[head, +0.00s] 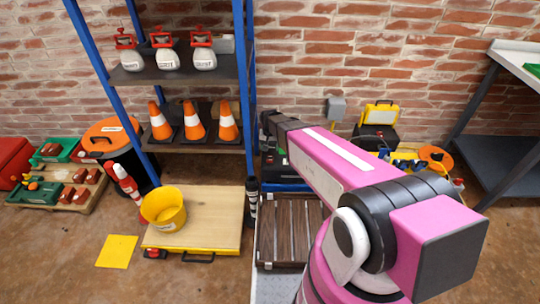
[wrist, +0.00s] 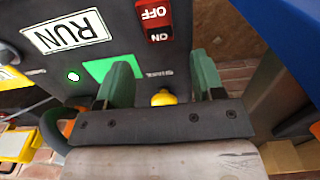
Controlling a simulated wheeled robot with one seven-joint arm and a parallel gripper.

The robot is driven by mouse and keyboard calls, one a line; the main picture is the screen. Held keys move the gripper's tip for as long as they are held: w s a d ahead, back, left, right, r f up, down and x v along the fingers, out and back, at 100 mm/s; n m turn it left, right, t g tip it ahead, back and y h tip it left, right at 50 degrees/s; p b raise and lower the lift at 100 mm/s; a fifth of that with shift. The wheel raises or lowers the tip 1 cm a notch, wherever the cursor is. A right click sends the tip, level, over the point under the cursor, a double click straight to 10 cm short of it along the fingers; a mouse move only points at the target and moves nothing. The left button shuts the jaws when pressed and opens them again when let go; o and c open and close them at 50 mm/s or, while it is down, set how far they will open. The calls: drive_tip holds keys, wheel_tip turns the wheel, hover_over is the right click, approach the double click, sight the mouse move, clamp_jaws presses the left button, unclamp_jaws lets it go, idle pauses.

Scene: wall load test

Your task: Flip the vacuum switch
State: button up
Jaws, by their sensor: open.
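In the wrist view, a dark panel (wrist: 200,20) fills the upper middle. It bears a red switch (wrist: 155,19) marked OFF and ON, whose rocker position I cannot tell. A white RUN label (wrist: 66,32) and a green patch (wrist: 99,69) are to its left. My gripper (wrist: 162,68) is open, with its two green fingers apart and pointing at the panel below the red switch. A yellow knob (wrist: 164,98) shows between the fingers, and nothing is held. In the head view, my pink arm reaches toward the wall and hides much of the area behind it.
A yellow bucket (head: 163,208) sits on a low wooden platform (head: 215,215). A grey workbench (head: 498,140) is at right. In the wrist view, a blue bar (wrist: 290,40) borders the right side.

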sight(270, 156)
drive_tip(key=shift+f, duration=2.8)
drive_tip(key=c, duration=0.9)
